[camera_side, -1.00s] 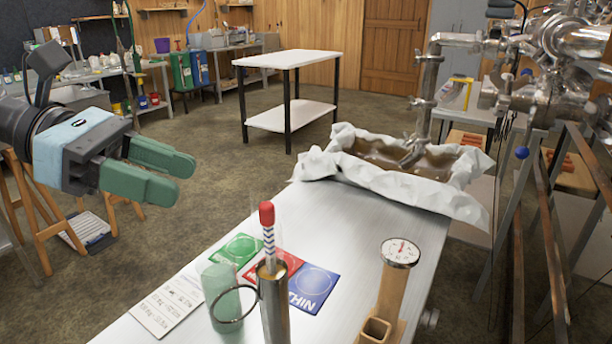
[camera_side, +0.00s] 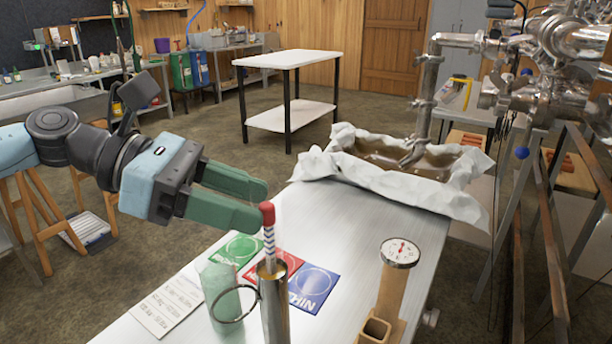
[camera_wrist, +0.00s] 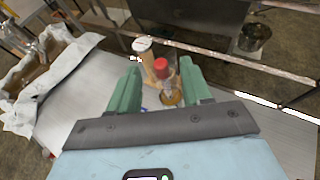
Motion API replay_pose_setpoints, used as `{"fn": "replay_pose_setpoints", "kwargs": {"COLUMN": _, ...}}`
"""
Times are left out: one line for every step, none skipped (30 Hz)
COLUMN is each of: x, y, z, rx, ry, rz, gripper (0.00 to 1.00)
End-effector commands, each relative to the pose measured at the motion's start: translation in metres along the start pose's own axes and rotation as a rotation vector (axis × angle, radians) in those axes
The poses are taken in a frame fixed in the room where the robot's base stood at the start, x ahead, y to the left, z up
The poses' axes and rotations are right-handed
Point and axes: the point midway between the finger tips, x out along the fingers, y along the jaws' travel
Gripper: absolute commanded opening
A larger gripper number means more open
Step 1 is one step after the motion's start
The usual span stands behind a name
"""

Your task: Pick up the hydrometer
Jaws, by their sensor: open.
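The hydrometer (camera_side: 268,228) has a red cap and a blue, red and white banded stem. It stands upright in a metal cylinder cup (camera_side: 273,304) with a ring handle, on the steel table. My gripper (camera_side: 262,202) has green fingers and is open, its tips beside the red cap in the side view. In the wrist view the red cap of the hydrometer (camera_wrist: 161,65) shows between and slightly beyond the two fingers of my gripper (camera_wrist: 158,80). Nothing is held. The hydrometer's lower part is hidden inside the cup.
A dial thermometer (camera_side: 400,252) sits in a wooden holder (camera_side: 389,300) right of the cup. A greenish glass (camera_side: 220,293), a printed sheet (camera_side: 168,302) and coloured cards (camera_side: 313,287) lie around it. A cloth-lined pan (camera_side: 395,184) stands at the table's far end.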

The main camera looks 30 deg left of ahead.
Motion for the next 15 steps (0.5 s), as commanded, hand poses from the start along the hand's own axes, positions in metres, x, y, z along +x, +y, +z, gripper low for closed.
{"fn": "replay_pose_setpoints", "kwargs": {"x": 0.007, "y": -0.002, "z": 0.001, "rx": 0.003, "ry": 0.0, "rz": -0.005, "gripper": 0.49}}
{"fn": "replay_pose_setpoints", "kwargs": {"x": 0.011, "y": -0.003, "z": 0.002, "rx": 0.003, "ry": 0.0, "rz": -0.006, "gripper": 0.49}}
{"fn": "replay_pose_setpoints", "kwargs": {"x": 0.016, "y": -0.003, "z": 0.002, "rx": 0.002, "ry": 0.0, "rz": -0.004, "gripper": 0.49}}
{"fn": "replay_pose_setpoints", "kwargs": {"x": 0.019, "y": -0.002, "z": 0.002, "rx": 0.002, "ry": 0.0, "rz": -0.004, "gripper": 0.49}}
{"fn": "replay_pose_setpoints", "kwargs": {"x": 0.022, "y": -0.002, "z": 0.002, "rx": 0.001, "ry": 0.001, "rz": -0.004, "gripper": 0.49}}
{"fn": "replay_pose_setpoints", "kwargs": {"x": 0.025, "y": -0.002, "z": 0.002, "rx": 0.002, "ry": 0.0, "rz": -0.002, "gripper": 0.49}}
{"fn": "replay_pose_setpoints", "kwargs": {"x": 0.027, "y": -0.002, "z": 0.002, "rx": 0.002, "ry": 0.0, "rz": -0.002, "gripper": 0.49}}
{"fn": "replay_pose_setpoints", "kwargs": {"x": 0.029, "y": -0.002, "z": 0.002, "rx": 0.001, "ry": 0.0, "rz": -0.002, "gripper": 0.49}}
{"fn": "replay_pose_setpoints", "kwargs": {"x": 0.031, "y": -0.002, "z": 0.002, "rx": 0.0, "ry": 0.0, "rz": -0.002, "gripper": 0.49}}
{"fn": "replay_pose_setpoints", "kwargs": {"x": 0.032, "y": -0.002, "z": 0.002, "rx": 0.0, "ry": 0.0, "rz": -0.001, "gripper": 0.49}}
{"fn": "replay_pose_setpoints", "kwargs": {"x": 0.032, "y": -0.002, "z": 0.001, "rx": -0.001, "ry": 0.0, "rz": -0.001, "gripper": 0.49}}
{"fn": "replay_pose_setpoints", "kwargs": {"x": 0.032, "y": -0.002, "z": 0.001, "rx": -0.001, "ry": 0.0, "rz": -0.001, "gripper": 0.49}}
{"fn": "replay_pose_setpoints", "kwargs": {"x": 0.033, "y": -0.002, "z": 0.001, "rx": -0.001, "ry": 0.0, "rz": 0.0, "gripper": 0.49}}
{"fn": "replay_pose_setpoints", "kwargs": {"x": 0.033, "y": -0.002, "z": 0.001, "rx": -0.001, "ry": 0.0, "rz": 0.0, "gripper": 0.49}}
{"fn": "replay_pose_setpoints", "kwargs": {"x": 0.032, "y": -0.002, "z": 0.001, "rx": -0.001, "ry": 0.0, "rz": 0.0, "gripper": 0.49}}
